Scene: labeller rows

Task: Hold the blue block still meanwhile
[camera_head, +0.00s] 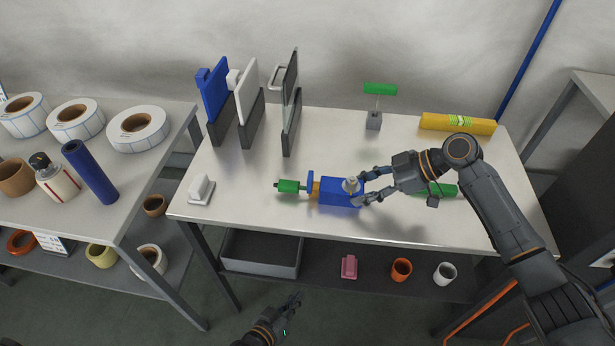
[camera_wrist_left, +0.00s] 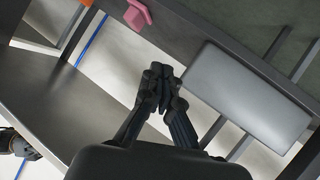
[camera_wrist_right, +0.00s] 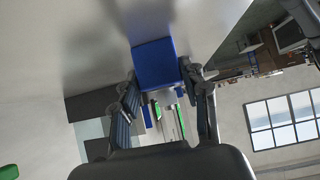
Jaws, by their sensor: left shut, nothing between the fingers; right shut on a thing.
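The blue block (camera_head: 336,191) lies on the white table in the head view. My right gripper (camera_head: 361,188) is shut on its right end, with a finger on either side. In the right wrist view the blue block (camera_wrist_right: 155,63) sits between the fingertips. A small grey knob-like part (camera_head: 350,185) shows at its right end. An orange piece, a blue plate (camera_head: 310,182) and a green cylinder (camera_head: 288,186) line up at its left. My left gripper (camera_head: 293,300) is shut and empty, low in front of the table; its closed fingers also show in the left wrist view (camera_wrist_left: 162,85).
Upright blue, white and grey panels (camera_head: 246,90) stand in dark holders at the back left. A grey bin (camera_head: 260,254) and a pink block (camera_head: 349,267) are on the lower shelf.

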